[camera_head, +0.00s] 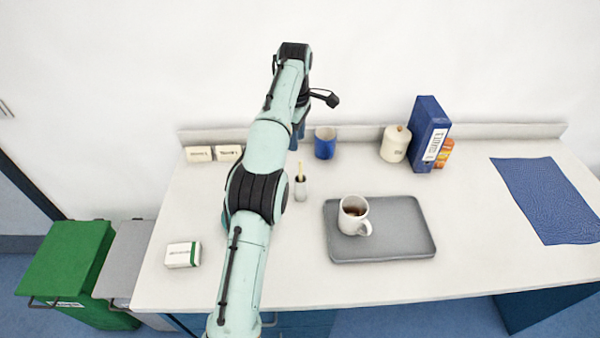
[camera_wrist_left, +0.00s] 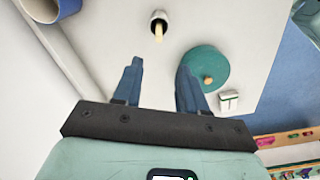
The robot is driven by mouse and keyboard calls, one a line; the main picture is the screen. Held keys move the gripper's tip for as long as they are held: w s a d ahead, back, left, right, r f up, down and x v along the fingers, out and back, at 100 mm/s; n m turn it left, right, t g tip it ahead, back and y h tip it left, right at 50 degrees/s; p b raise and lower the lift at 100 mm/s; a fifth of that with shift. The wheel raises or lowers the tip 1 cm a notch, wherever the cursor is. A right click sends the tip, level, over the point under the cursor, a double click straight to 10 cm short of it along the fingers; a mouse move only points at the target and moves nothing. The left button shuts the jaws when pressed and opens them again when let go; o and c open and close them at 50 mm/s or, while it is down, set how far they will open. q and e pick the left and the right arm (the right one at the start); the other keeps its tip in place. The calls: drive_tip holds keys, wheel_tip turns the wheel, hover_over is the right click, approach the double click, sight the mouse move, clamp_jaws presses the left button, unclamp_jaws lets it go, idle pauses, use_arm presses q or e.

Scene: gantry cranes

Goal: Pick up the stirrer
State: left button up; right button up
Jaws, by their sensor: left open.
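My left gripper (camera_head: 297,138) is raised over the back of the counter, behind the holder, and partly hidden by my arm. In the left wrist view its two blue fingers (camera_wrist_left: 158,82) stand apart with nothing between them. The stirrer is apart from the fingers. My right gripper is out of view.
A blue mug (camera_head: 326,143) stands behind the holder. A grey tray (camera_head: 405,243) bears a white mug (camera_head: 353,214) of dark drink. A round teal object with a wooden knob (camera_wrist_left: 208,79) shows in the wrist view. A cream canister (camera_head: 395,145) stands at the back.

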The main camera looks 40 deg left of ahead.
sight(301, 170)
use_arm(q)
drive_tip(key=shift+w+d+f, duration=0.15)
drive_tip(key=shift+f, duration=2)
drive_tip(key=shift+w+d+f, duration=0.1)
drive_tip(key=shift+d+f, duration=0.1)
drive_tip(key=shift+f, duration=2)
drive_tip(key=shift+w+d+f, duration=0.15)
drive_tip(key=shift+f, duration=2)
drive_tip(key=shift+c, duration=0.3)
clamp_jaws()
